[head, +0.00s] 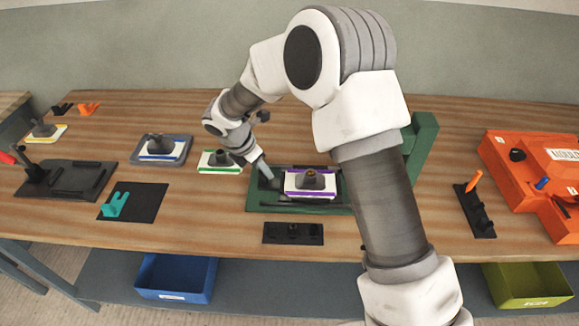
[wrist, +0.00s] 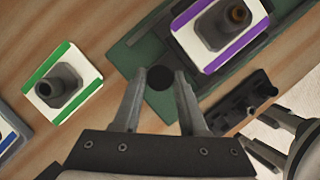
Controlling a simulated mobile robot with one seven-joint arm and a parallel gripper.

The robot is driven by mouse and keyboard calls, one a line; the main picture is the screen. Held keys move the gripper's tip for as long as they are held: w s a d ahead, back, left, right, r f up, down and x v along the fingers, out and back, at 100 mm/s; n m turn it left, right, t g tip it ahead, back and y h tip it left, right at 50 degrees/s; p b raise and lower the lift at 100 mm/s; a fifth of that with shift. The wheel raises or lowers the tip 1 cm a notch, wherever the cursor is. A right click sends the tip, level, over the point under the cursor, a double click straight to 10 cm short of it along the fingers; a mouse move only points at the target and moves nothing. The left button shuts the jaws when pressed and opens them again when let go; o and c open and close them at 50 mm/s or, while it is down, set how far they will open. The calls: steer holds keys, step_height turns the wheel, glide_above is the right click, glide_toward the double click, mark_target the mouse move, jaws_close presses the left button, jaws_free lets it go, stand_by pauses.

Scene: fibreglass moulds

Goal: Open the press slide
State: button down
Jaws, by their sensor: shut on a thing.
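The green press (head: 425,150) stands on the bench, partly hidden behind my arm. Its flat green base, also in the wrist view (wrist: 140,50), carries a purple-edged white mould (head: 311,193) with a grey post on top, which shows in the wrist view too (wrist: 233,48). A dark round knob (wrist: 160,78) sits at the left part of the base, beside the purple-edged mould. My gripper (wrist: 160,80) is shut on this knob, one finger on each side. In the head view my gripper (head: 266,172) reaches down at the base's left end. My fingers partly hide the knob there.
A green-edged mould (head: 219,168) sits close left of the press, and a blue-edged one (head: 160,155) beyond it. A black fixture (head: 293,233) lies in front. An orange machine (head: 535,165) and a black holder (head: 480,215) stand right. Bare wood shows between them.

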steer(key=shift+a, duration=0.95)
steer(key=shift+c, duration=2.2)
jaws_free()
steer(key=shift+d, duration=0.1)
steer(key=p+v, duration=0.1)
steer(key=v, duration=1.6)
steer(key=shift+r, duration=0.25)
